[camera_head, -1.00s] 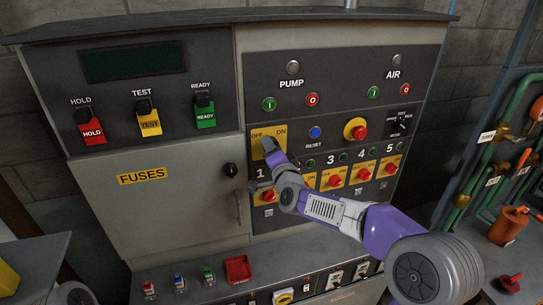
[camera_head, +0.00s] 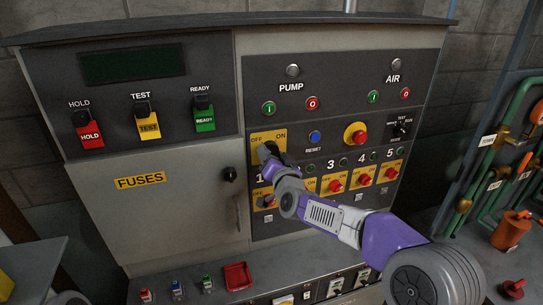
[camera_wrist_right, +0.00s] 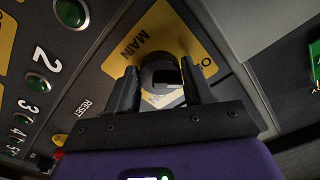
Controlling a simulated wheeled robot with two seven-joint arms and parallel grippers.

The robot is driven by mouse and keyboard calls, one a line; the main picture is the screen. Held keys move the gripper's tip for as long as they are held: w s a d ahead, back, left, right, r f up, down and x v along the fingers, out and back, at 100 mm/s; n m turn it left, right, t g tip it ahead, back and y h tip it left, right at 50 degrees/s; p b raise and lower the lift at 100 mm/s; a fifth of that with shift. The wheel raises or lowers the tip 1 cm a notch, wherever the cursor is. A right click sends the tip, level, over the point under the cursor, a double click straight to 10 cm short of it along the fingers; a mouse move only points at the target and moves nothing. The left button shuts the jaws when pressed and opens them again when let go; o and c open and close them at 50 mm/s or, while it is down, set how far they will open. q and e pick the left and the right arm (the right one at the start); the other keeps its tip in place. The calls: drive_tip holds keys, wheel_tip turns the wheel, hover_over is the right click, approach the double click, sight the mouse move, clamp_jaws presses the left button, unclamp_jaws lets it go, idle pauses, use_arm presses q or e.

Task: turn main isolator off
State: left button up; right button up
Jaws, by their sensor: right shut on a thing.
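The main isolator is a yellow plate (camera_head: 267,133) marked OFF on the left and ON on the right, on the dark panel under PUMP. The plate also shows in the right wrist view (camera_wrist_right: 140,48), with MAIN readable. Its dark round knob (camera_wrist_right: 160,71) sits between my right fingers. My right gripper (camera_head: 268,151) is shut on the knob, with one finger on each side in the wrist view (camera_wrist_right: 161,92). In the head view the gripper hides most of the knob, so I cannot tell which way it points. My left gripper is not in view.
A blue reset button (camera_head: 315,137) and a yellow-and-red stop button (camera_head: 355,134) are to the right. Numbered yellow switches (camera_head: 334,183) sit below, partly behind my right arm.

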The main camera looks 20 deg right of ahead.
drive_tip(key=shift+f, duration=0.2)
drive_tip(key=o, duration=1)
drive_tip(key=shift+r, duration=0.1)
drive_tip(key=s, duration=0.7)
drive_tip(key=shift+s+d+b, duration=0.15)
drive_tip(key=shift+s+b, duration=0.15)
drive_tip(key=shift+b, duration=0.05)
